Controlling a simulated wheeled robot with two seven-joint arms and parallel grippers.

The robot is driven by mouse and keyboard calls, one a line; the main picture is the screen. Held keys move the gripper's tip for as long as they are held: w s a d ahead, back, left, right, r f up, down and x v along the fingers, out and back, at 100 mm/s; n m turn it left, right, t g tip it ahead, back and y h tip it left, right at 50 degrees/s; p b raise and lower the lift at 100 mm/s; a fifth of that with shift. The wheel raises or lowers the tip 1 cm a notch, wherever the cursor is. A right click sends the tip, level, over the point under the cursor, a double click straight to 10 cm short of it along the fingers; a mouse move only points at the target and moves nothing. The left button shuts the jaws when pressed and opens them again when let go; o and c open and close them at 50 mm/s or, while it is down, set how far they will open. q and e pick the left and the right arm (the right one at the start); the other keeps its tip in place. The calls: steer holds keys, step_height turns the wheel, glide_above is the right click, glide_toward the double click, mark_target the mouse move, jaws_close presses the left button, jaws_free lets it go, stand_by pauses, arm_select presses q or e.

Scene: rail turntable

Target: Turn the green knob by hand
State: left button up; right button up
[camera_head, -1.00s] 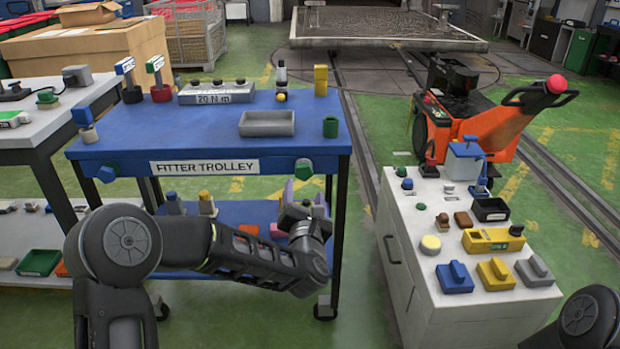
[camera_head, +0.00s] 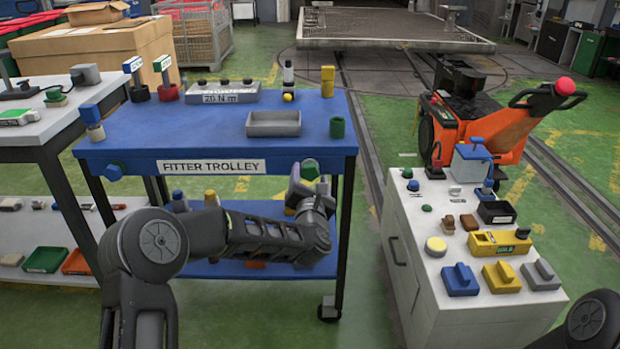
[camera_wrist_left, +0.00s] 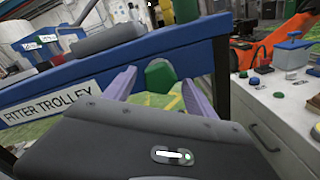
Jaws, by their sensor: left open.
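The green knob (camera_head: 309,169) sits on the front edge of the blue fitter trolley (camera_head: 215,140), right of the "FITTER TROLLEY" label. In the left wrist view the green knob (camera_wrist_left: 160,76) shows as a faceted shape between two purple fingers. My left gripper (camera_head: 299,180) is just in front of the knob and partly covers its lower side. In the left wrist view my left gripper (camera_wrist_left: 158,88) is open, with one finger on each side of the knob. I cannot tell whether the fingers touch it. My right gripper is not in view.
A grey tray (camera_head: 273,123) and a green cup (camera_head: 337,127) stand on the trolley top. A white cabinet (camera_head: 420,250) with several parts stands at the right, across a green floor gap.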

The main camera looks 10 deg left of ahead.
arm_select(q)
steer(key=shift+c, duration=0.5)
steer(key=c, duration=1.2)
